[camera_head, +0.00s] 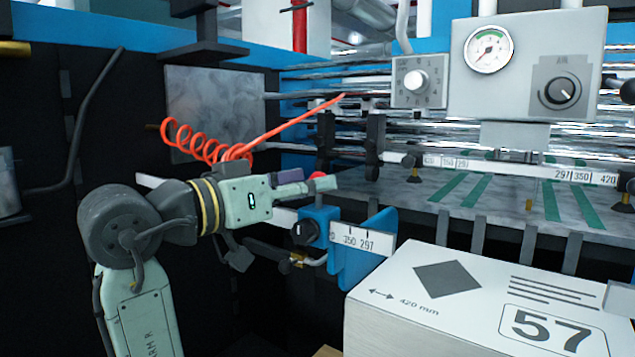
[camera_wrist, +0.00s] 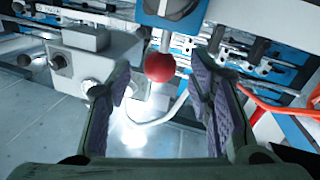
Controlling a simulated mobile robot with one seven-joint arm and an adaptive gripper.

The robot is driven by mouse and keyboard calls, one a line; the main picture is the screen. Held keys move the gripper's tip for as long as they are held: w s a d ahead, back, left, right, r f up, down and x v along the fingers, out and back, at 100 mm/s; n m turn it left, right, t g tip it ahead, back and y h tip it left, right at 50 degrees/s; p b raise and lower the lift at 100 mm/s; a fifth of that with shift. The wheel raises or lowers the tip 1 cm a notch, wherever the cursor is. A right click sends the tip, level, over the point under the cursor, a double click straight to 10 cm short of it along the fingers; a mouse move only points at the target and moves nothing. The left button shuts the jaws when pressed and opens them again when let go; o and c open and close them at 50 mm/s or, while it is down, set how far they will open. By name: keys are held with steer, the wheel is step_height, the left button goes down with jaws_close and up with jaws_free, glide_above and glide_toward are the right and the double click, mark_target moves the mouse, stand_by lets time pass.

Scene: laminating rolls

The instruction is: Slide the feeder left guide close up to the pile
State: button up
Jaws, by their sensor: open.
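The feeder left guide is a blue block (camera_head: 318,226) with a black knob, a scale reading 350 and 297, and an upright blue plate (camera_head: 366,262). A red ball handle (camera_head: 318,175) tops the guide, partly hidden by my gripper (camera_head: 322,184). In the wrist view the ball (camera_wrist: 160,67) on its grey stem lies in line with the gap between the open fingers (camera_wrist: 164,90). I cannot tell whether a finger touches it.
A coiled orange hose (camera_head: 195,140) hangs behind my arm. A scaled rail (camera_head: 500,168) runs above the feed table at right. A control box with a gauge (camera_head: 525,65) is above it. Dark open space lies at the left.

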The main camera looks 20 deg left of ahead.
steer(key=v, duration=0.9)
steer(key=shift+a, duration=0.1)
